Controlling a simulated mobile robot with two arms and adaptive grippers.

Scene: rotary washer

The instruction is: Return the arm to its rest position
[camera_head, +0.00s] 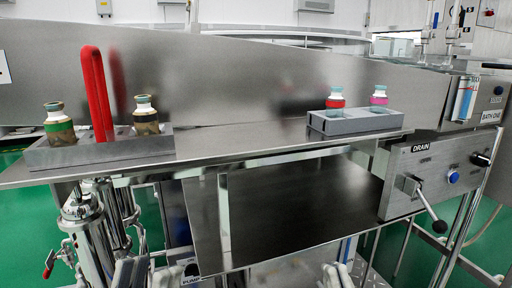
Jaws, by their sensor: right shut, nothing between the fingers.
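What look like my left gripper (131,271) and my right gripper (337,274) show as pale shapes at the bottom edge of the head view. Both are low, below the steel shelf (245,146), and are cut off by the frame. The right one is shut and empty. The left one is too small and cut off to tell whether its fingers are open. Neither gripper touches the bottles or holders on the shelf. Most of both arms is hidden.
A left holder (100,150) carries two bottles and a red upright loop (97,92). A right holder (355,121) carries a red-banded bottle (335,98) and a pink-banded bottle (379,97). A drain panel (440,165) with a lever (425,205) is at right. The lower shelf (290,205) looks bare.

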